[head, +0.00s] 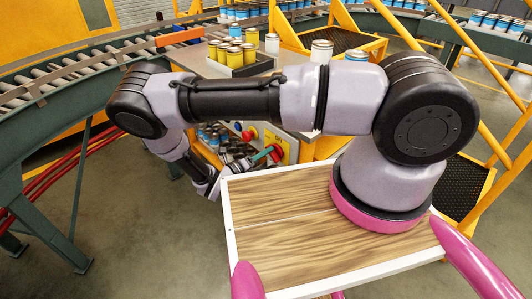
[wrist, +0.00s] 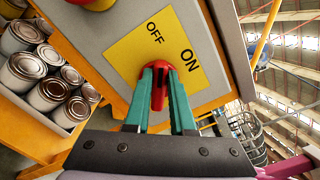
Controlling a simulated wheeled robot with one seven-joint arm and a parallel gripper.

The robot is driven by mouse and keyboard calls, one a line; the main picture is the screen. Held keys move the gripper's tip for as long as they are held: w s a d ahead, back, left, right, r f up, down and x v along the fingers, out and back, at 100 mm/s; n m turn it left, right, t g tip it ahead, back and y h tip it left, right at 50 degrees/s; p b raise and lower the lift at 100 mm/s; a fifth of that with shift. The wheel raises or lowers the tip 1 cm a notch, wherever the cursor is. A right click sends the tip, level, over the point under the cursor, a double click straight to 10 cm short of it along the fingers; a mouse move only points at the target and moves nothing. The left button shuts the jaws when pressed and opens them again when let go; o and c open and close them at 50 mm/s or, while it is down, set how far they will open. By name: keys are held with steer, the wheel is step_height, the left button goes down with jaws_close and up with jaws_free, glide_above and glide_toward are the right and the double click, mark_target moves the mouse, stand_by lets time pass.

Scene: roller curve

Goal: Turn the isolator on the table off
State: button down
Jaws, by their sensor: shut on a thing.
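The isolator is a red rotary handle (wrist: 157,92) on a yellow plate (wrist: 136,58) marked OFF and ON. In the wrist view, OFF is above the handle and ON is to its upper right. My gripper (wrist: 159,74) has its teal fingers shut on the handle, one on each side. The handle's grip runs roughly up and down the picture; the fingers partly hide it, so I cannot tell exactly which mark it points to. In the head view, my gripper (head: 269,154) meets the isolator's yellow plate (head: 285,146) on the front of a cabinet, beyond my wooden deck.
A red button (head: 249,136) sits left of the isolator. Several cans (wrist: 45,68) stand on a shelf at the left in the wrist view. Yellow cans (head: 233,52) stand on the cabinet top. A roller conveyor (head: 75,75) curves along the left; yellow rails are at the right.

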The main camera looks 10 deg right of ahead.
steer(key=shift+w+a+f+n, duration=0.1)
steer(key=shift+f+n, duration=0.1)
steer(key=shift+n, duration=1.05)
steer(key=shift+f+n, duration=0.15)
steer(key=shift+n, duration=1.05)
steer(key=shift+w+a+f+n, duration=0.1)
steer(key=shift+f+n, duration=0.1)
steer(key=shift+n, duration=1.05)
steer(key=c, duration=0.8)
jaws_free()
steer(key=shift+o, duration=0.2)
steer(key=shift+s, duration=0.1)
steer(key=v, duration=1)
steer(key=shift+s+a, duration=0.15)
steer(key=shift+a, duration=0.1)
